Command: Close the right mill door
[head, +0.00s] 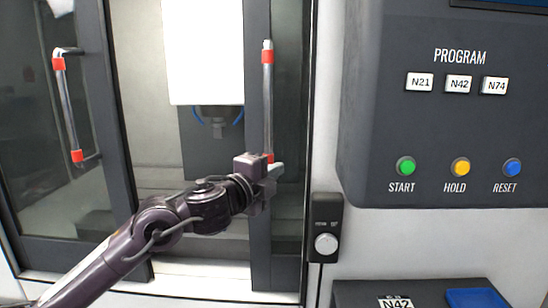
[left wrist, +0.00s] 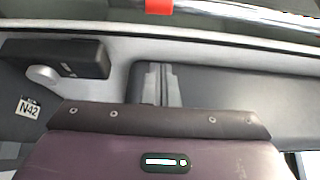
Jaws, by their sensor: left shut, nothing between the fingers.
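The right mill door (head: 258,235) has a dark frame and stands at the right side of the opening, with a wide gap between it and the left mill door (head: 115,150). Its upright metal handle (head: 267,100) has red bands at both ends. My left gripper (head: 274,171) is shut and empty at the lower end of this handle, its fingertips just to the right of it and partly covering that end. In the left wrist view the fingers (left wrist: 158,72) are together, and the handle bar (left wrist: 225,10) with a red band crosses the top edge, apart from them. Contact is unclear. My right gripper is not in view.
A dark knob box (head: 326,228) is on the white frame right of the door. The control panel (head: 445,130) with several buttons juts out at the right. A blue tray (head: 476,299) is below. The left door has its own handle (head: 68,110).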

